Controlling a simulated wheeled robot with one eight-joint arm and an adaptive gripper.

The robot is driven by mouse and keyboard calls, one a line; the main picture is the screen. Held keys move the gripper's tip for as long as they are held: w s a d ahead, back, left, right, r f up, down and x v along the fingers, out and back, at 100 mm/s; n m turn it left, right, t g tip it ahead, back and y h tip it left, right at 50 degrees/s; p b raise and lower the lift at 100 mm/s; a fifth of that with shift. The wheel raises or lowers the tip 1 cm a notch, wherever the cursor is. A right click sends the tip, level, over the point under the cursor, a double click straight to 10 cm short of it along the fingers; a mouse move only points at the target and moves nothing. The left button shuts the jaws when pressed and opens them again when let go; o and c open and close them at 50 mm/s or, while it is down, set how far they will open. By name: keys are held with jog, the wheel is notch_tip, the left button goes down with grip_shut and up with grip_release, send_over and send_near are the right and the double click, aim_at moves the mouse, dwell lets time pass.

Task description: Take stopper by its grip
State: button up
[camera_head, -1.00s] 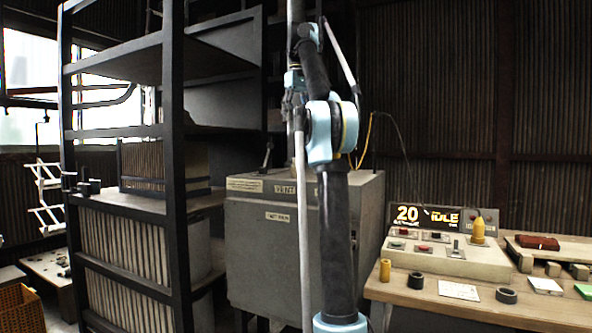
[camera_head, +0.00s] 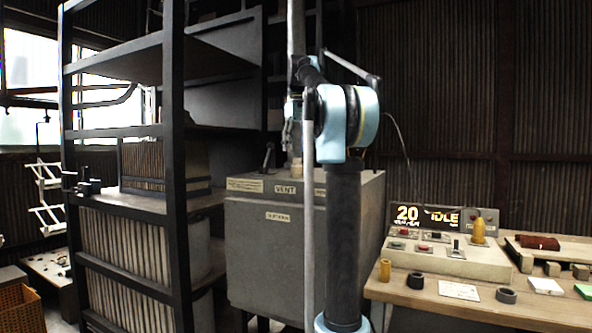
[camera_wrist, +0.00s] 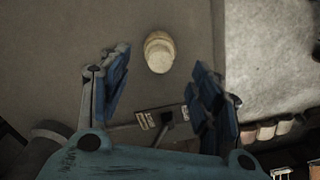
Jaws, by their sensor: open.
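A pale cream, round stopper (camera_wrist: 159,52) stands on the flat top of the grey cabinet in the wrist view. It lies ahead of my gripper (camera_wrist: 160,85), near the middle line between the two blue fingers. The fingers are apart, with nothing between them, and I see no contact with the stopper. In the head view my gripper (camera_head: 291,137) points down above the grey cabinet (camera_head: 262,250), partly hidden by my arm. A pale bit of the stopper seems to show just below it, but its grip cannot be made out there.
A black lever (camera_head: 268,156) rises from the cabinet top, near a VENT label (camera_head: 285,189). A dark shelf rack (camera_head: 176,170) stands close on the left. On the right, a wooden bench (camera_head: 440,293) carries a control panel (camera_head: 447,259) with an IDLE display.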

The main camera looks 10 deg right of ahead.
aim_at(297, 159)
jog(key=shift+f, duration=2.65)
jog(key=c, duration=1.1)
